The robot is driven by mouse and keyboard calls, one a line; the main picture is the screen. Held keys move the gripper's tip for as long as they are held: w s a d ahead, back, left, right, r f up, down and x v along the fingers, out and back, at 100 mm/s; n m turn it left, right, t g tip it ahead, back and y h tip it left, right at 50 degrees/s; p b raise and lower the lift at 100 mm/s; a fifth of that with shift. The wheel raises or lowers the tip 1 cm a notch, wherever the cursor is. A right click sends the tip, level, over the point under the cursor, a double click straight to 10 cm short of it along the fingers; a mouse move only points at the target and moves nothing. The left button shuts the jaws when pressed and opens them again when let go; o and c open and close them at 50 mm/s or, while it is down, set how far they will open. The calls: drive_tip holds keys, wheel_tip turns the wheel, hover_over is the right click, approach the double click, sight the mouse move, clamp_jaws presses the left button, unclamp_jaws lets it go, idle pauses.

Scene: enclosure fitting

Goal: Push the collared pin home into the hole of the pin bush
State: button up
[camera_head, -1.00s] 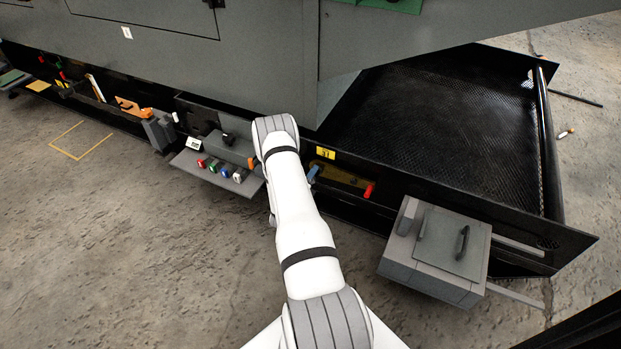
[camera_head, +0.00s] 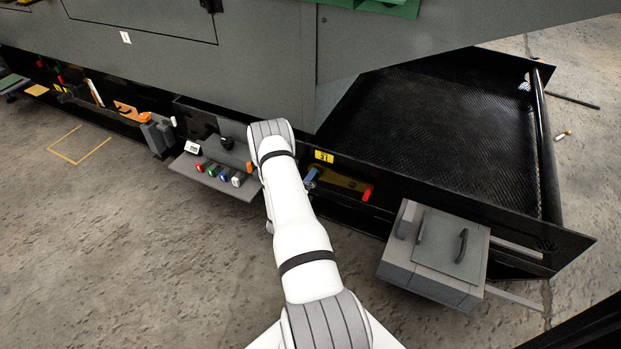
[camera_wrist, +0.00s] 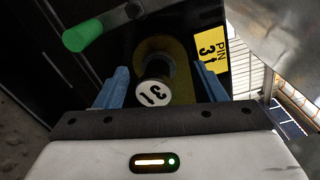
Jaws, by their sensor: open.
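In the wrist view a round white pin face (camera_wrist: 153,93), marked with a 3 and an arrow, shows between my two blue fingers. A dark round part (camera_wrist: 155,65) lies behind it on an olive-yellow plate (camera_wrist: 182,62); I cannot tell the pin's collar from the bush, or how deep the pin sits. My gripper (camera_wrist: 160,76) is open, one finger on each side of the pin face, with no clear contact. In the head view a blue finger of my gripper (camera_head: 311,177) shows by the olive plate (camera_head: 345,182); my arm hides much there and the pin is not discernible.
A yellow "PIN 3" label (camera_wrist: 211,62) is beside the plate. A green-ended dark handle (camera_wrist: 83,37) juts out near my left finger. In the head view a red grip (camera_head: 367,193) is right of the plate, a grey box (camera_head: 437,250) farther right, and a shelf with coloured knobs (camera_head: 240,190) left.

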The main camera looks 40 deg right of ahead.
drive_tip(key=p+v, duration=0.1)
drive_tip(key=v, duration=0.5)
idle(0.4)
drive_tip(key=s+a+r+m+g+y+p, duration=0.2)
drive_tip(key=r+m+g+p, duration=0.6)
drive_tip(key=r, duration=1.2)
drive_tip(key=s+a+r+m+g+p, duration=0.2)
drive_tip(key=s+r+m+g+p, duration=0.3)
drive_tip(key=r+m, duration=1.05)
drive_tip(key=s+a+r+m+t+y+p, duration=0.3)
drive_tip(key=a+r, duration=0.6)
drive_tip(key=r, duration=0.3)
drive_tip(key=s+a+r+m+t+y+p, duration=0.3)
drive_tip(key=s+a+r+m+y+p, duration=0.3)
drive_tip(key=a+r+p, duration=0.3)
drive_tip(key=s+a+r+m+t+y+p, duration=0.2)
drive_tip(key=s+a+r+m+y+p, duration=0.2)
drive_tip(key=a+r, duration=0.6)
wheel_tip(320, 180, up, 5)
drive_tip(key=shift+s+a+r+m+t+y+p, duration=0.2)
drive_tip(key=shift+a+m+t+y+p, duration=0.2)
drive_tip(key=shift+y+p, duration=0.5)
drive_tip(key=shift+d, duration=0.1)
